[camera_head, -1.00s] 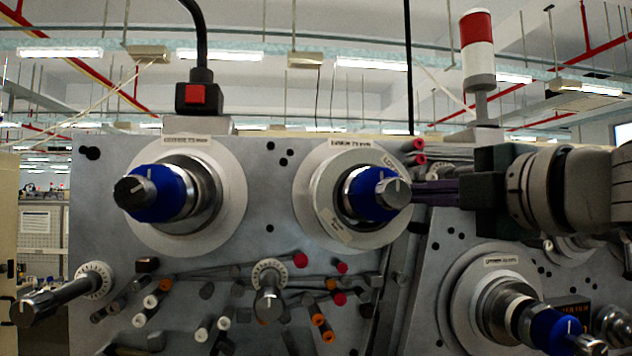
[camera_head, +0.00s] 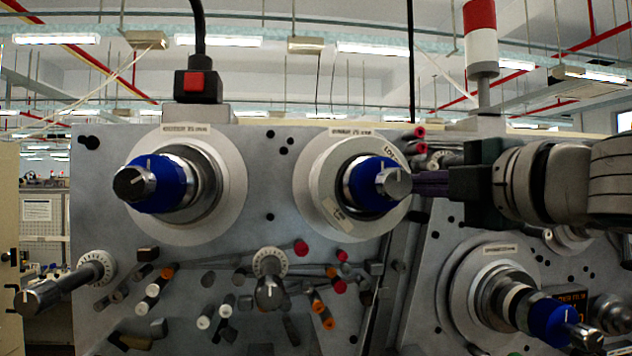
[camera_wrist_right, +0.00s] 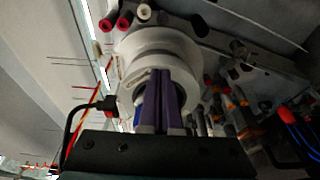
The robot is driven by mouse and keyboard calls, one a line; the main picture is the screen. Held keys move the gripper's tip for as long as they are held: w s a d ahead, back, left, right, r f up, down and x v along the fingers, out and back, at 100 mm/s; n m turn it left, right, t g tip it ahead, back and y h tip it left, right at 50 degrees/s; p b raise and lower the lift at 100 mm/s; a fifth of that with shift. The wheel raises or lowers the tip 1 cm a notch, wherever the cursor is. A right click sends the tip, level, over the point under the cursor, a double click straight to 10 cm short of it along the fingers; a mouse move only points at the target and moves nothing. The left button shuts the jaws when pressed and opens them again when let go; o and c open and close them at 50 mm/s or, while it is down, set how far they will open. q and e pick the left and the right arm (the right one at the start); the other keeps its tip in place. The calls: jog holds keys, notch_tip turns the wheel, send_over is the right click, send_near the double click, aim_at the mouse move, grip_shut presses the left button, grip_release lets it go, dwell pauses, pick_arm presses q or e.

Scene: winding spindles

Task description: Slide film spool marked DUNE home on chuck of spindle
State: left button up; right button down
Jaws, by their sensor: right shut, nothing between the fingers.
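A pale spool (camera_head: 318,190) sits around the upper middle spindle, whose blue and metal chuck (camera_head: 372,184) sticks out through its centre. It carries small paper tags, but I cannot read DUNE on them. How closely it seats against the panel cannot be made out. My right gripper (camera_head: 418,183) comes in from the right, its purple fingers shut and empty, at the right side of the spool. In the right wrist view the fingers (camera_wrist_right: 160,74) overlap the face of the spool (camera_wrist_right: 185,52); contact cannot be told. My left gripper is not in view.
A second spindle (camera_head: 160,185) with a blue chuck stands at upper left, another (camera_head: 545,320) at lower right. Rollers and coloured-ended pegs (camera_head: 320,310) project below. A red-button box (camera_head: 195,86) and a red-white lamp (camera_head: 481,40) stand on the panel's top.

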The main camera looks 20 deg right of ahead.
jog(key=shift+w, duration=0.15)
jog(key=shift+s+a+b, duration=0.25)
jog(key=shift+s+b, duration=0.2)
jog(key=shift+s, duration=0.55)
jog(key=shift+s+a+b, duration=0.2)
jog(key=shift+s+b, duration=0.25)
jog(key=shift+s, duration=0.5)
